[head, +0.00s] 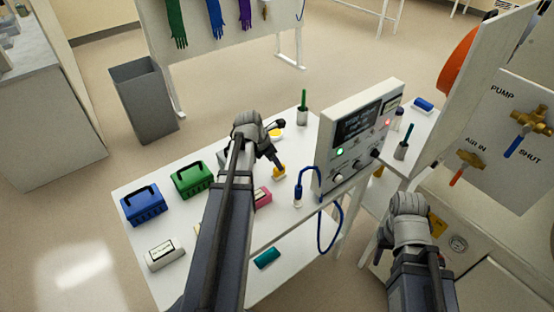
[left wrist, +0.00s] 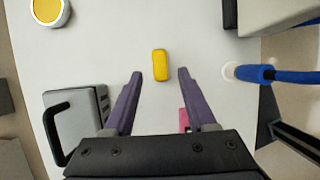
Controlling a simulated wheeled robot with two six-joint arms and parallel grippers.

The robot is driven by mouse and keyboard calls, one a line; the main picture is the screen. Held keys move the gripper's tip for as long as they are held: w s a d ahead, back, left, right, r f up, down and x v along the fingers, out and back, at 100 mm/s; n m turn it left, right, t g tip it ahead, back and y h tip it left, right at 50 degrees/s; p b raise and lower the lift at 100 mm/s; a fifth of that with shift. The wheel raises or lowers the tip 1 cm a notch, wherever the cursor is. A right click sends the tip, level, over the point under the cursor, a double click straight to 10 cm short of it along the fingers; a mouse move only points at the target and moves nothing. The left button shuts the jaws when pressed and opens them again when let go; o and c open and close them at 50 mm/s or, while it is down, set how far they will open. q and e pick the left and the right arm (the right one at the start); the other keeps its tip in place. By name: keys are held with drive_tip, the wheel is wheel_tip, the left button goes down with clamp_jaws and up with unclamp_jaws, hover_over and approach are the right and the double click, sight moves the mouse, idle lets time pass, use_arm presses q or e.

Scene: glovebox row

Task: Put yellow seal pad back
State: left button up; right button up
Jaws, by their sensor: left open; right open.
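A small yellow rounded block (head: 279,173), which looks like the yellow seal pad, lies on the white table. In the left wrist view the yellow block (left wrist: 160,65) lies between and just past the fingertips, with clear gaps to both. My left gripper (left wrist: 160,75) is open and empty; in the head view the left gripper (head: 273,160) is over the table close to the block. A round white dish with a yellow top (left wrist: 47,10) stands apart; it is partly hidden in the head view (head: 276,133). My right gripper (head: 408,228) is open, low at the right, its fingertips mostly hidden.
A grey instrument box (head: 358,135) with a blue cable (head: 320,222) stands right of the block. A pink item (head: 263,196), green case (head: 193,180) and blue case (head: 143,205) are on the table. A grey item with a black handle (left wrist: 75,120) is left of the fingers.

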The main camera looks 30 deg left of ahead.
use_arm(q)
drive_tip(key=p+v, duration=0.5)
drive_tip(key=v, duration=0.2)
drive_tip(key=shift+d, duration=0.1)
